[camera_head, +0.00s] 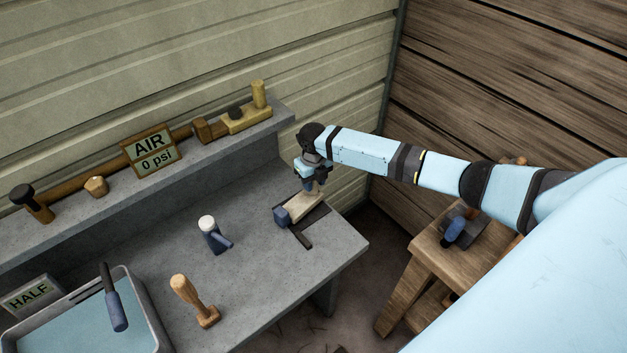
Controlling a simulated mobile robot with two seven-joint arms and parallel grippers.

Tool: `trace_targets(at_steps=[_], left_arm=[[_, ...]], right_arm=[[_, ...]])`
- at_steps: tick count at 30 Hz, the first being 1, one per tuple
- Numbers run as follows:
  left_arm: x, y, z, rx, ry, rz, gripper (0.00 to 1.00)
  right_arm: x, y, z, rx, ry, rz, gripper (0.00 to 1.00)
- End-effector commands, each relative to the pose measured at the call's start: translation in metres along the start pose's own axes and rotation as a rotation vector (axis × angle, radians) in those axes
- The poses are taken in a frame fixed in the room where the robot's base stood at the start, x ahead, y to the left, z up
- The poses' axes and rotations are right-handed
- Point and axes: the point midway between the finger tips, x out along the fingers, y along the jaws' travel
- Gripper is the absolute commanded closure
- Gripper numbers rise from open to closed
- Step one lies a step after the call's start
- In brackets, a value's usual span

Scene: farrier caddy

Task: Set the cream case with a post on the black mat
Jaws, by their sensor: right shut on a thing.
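The cream case (304,209) is at the right end of the grey bench, with a blue-grey block at its left end. My right gripper (312,188) comes down over its far end from the right and is shut on it; the fingers hide the post. The black mat (321,213) shows as dark strips beside and under the case. The case is over the mat; I cannot tell whether it touches it. My left gripper is not in view.
A water tray (152,313) is front left. A raised shelf (182,167) behind holds wooden pieces and an AIR sign (149,149). A wooden stool (433,252) stands right.

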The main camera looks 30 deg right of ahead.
Motion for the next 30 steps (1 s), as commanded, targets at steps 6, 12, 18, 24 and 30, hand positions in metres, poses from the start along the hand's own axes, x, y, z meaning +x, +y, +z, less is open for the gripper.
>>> trace_targets(at_steps=[6,12,18,24,30], left_arm=[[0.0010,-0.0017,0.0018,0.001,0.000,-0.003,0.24],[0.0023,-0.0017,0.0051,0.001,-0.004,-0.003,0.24],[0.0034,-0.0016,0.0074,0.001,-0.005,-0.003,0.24],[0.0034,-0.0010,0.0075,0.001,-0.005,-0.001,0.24],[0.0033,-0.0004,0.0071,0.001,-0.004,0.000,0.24]], right_arm=[[0.0022,0.0001,0.0005,0.000,-0.001,0.001,1.00],[0.0052,0.0001,0.0005,0.000,-0.001,0.001,1.00],[0.0081,0.0001,0.0005,0.000,-0.001,0.001,1.00],[0.0088,0.0000,0.0005,0.000,-0.001,0.000,0.40],[0.0092,0.0000,0.0002,0.000,0.000,0.000,0.35]])
